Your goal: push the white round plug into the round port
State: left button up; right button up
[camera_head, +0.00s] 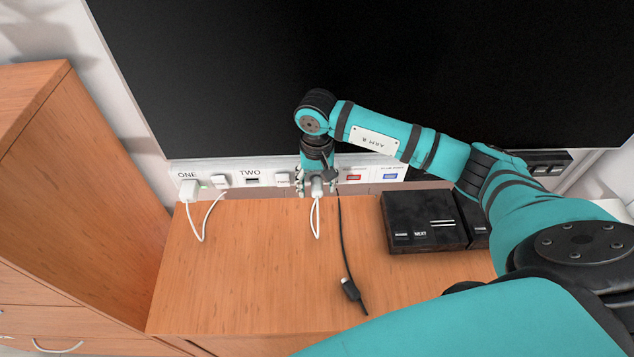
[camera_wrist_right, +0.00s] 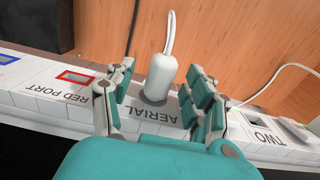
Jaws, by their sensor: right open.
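The white round plug (camera_head: 317,187) with its white cable is at the wall strip, in front of the part marked AERIAL in the right wrist view. In that view the plug (camera_wrist_right: 161,76) stands between my fingers, its lower end at the strip over a dark round patch. The round port is covered by the plug, and I cannot tell how deep the plug sits. My right gripper (camera_head: 316,192) is open, with a finger on each side of the plug and a visible gap to it. My left gripper is not in view.
The white strip (camera_head: 268,180) carries port TWO, a red port (camera_head: 353,177) and a blue port (camera_head: 390,177). A white charger (camera_head: 188,191) is at ONE. A black box (camera_head: 424,222) and a loose black cable (camera_head: 350,290) lie on the wooden cabinet. A large black screen (camera_head: 230,80) stands above.

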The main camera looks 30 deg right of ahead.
notch_tip(320, 180, up, 12)
dwell(0.5)
dwell(0.4)
